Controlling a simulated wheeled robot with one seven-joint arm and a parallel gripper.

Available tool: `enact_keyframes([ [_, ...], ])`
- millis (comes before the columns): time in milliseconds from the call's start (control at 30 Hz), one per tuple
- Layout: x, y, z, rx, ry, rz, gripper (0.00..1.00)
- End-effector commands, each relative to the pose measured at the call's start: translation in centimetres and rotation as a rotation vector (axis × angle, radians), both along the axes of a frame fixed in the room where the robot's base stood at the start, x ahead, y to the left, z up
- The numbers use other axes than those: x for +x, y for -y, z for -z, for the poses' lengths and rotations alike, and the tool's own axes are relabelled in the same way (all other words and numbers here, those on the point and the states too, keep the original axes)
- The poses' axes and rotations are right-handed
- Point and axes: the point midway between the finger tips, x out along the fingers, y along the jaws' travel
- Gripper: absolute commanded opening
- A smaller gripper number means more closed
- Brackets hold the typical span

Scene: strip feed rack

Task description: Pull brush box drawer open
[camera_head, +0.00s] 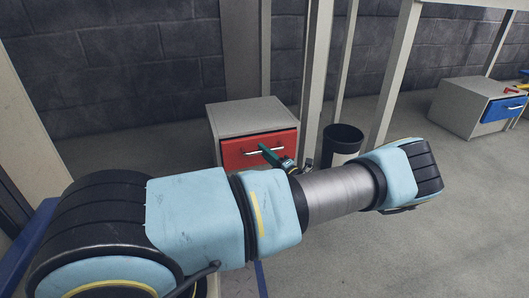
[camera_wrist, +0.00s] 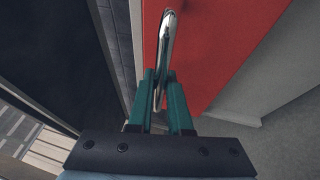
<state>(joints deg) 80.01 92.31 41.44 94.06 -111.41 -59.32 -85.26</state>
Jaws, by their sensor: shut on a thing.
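A grey box (camera_head: 245,118) with a red drawer (camera_head: 238,152) stands on the floor in the head view. The drawer's pale bar handle (camera_head: 284,148) runs across its front. My gripper (camera_head: 266,150), with green fingers, is at this handle. In the wrist view, the red drawer front (camera_wrist: 222,45) fills the upper middle. The metal handle (camera_wrist: 166,35) passes between the fingertips of my gripper (camera_wrist: 161,82), which is shut on it. No clear gap shows between the drawer front and the box. My arm hides the lower part of the box in the head view.
A black bin (camera_head: 343,138) stands right of the red-drawer box, beside pale frame posts (camera_head: 315,80). Another grey box (camera_head: 460,105) with a blue drawer (camera_head: 503,109) stands at the far right. The concrete floor (camera_head: 450,220) at right is clear.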

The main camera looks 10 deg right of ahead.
Motion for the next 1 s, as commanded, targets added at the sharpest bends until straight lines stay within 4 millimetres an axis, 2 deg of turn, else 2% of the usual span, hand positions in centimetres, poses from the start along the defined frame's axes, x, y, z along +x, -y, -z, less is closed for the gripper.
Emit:
enact_keyframes([
  [167,-0.4,0.1,0.0,-0.001,-0.002,0.001,0.0],
  [267,-1.5,0.3,-0.1,0.0,-0.005,0.002,0.0],
  [367,-3.4,0.6,-0.2,-0.001,-0.004,0.004,0.0],
  [700,-11.9,1.7,-0.1,-0.001,-0.004,0.006,0.0],
  [900,-15.5,2.2,-0.1,-0.001,0.0,0.005,0.0],
  [1000,-16.5,2.3,0.0,-0.002,-0.001,0.005,0.0],
])
